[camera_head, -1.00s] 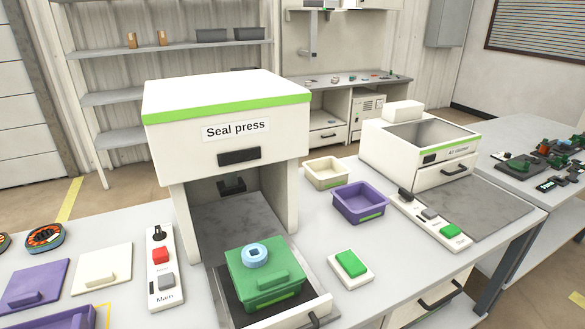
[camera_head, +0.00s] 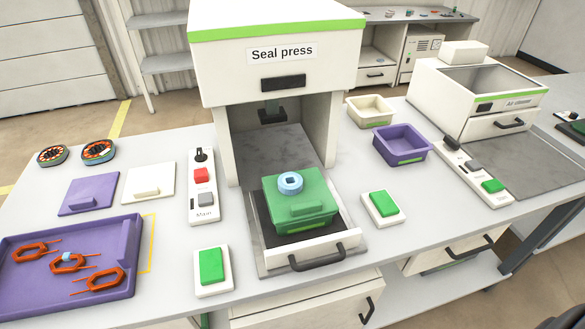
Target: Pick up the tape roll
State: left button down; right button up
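A light blue ring (camera_head: 290,182), which looks like the tape roll, lies flat on top of a green lidded box (camera_head: 300,208). The box sits on the pulled-out drawer of the seal press (camera_head: 276,52). A smaller light blue piece (camera_head: 67,258) lies on one of the orange wire coils in the purple tray at the lower left. Neither of my grippers can be made out in the view.
The purple tray (camera_head: 128,284) holds several orange coils. Purple (camera_head: 90,194) and cream (camera_head: 150,182) lids lie behind it. Button panels flank the press: Main (camera_head: 203,212), green left (camera_head: 211,267) and green right (camera_head: 383,207). Cream (camera_head: 370,112) and purple (camera_head: 402,148) bins stand right.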

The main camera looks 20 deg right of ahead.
aim_at(295, 181)
jog(key=l+z, duration=0.15)
jog(key=z, duration=0.65)
